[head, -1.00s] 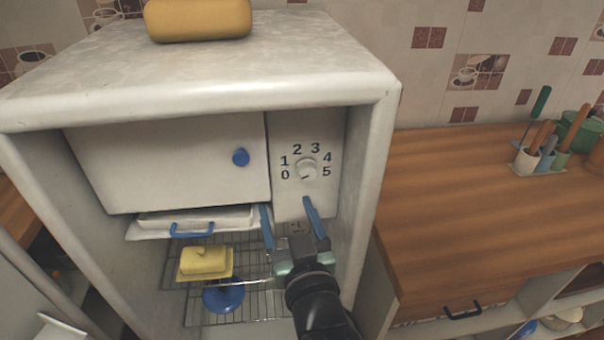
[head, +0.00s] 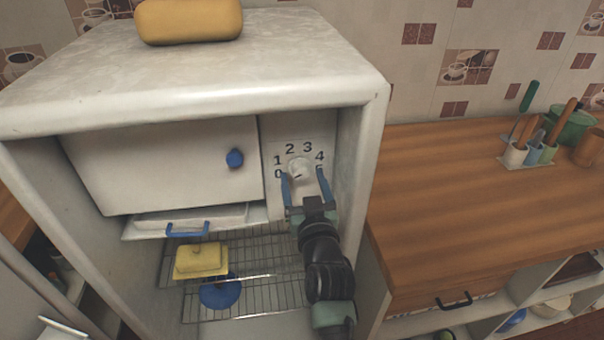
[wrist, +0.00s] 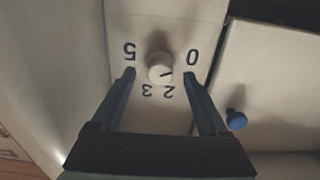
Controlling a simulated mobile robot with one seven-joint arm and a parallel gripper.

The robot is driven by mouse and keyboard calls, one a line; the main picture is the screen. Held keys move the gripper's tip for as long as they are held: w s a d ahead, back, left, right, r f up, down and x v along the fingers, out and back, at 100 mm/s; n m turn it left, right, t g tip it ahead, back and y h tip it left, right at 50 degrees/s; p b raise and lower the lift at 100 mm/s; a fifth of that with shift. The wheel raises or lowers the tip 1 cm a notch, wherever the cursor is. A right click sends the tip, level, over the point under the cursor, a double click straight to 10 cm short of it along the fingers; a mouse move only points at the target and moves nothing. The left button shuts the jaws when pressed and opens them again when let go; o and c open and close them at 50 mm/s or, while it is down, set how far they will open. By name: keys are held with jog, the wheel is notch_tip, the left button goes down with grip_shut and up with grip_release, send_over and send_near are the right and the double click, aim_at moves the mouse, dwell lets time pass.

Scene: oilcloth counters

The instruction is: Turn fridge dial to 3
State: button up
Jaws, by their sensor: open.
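The fridge dial (head: 299,168) is a small white round knob on a pale panel inside the open fridge, ringed by the numbers 0 to 5. It also shows in the wrist view (wrist: 159,67), upside down, with a dark mark pointing toward the 0 side. My gripper (head: 304,174) is open. Its blue fingers reach up on either side of the dial, with a gap to it in the wrist view. Contact is not visible. In the head view the left finger is close to the 0 and the right one covers the 5.
Left of the dial is a white freezer door with a blue knob (head: 235,158). A tray with a blue handle (head: 188,229) and a wire shelf holding a yellow butter dish (head: 201,260) are below. The fridge side wall (head: 354,180) stands close on the right.

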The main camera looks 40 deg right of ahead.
jog(key=shift+x, duration=0.8)
jog(key=shift+a, duration=0.1)
grip_shut()
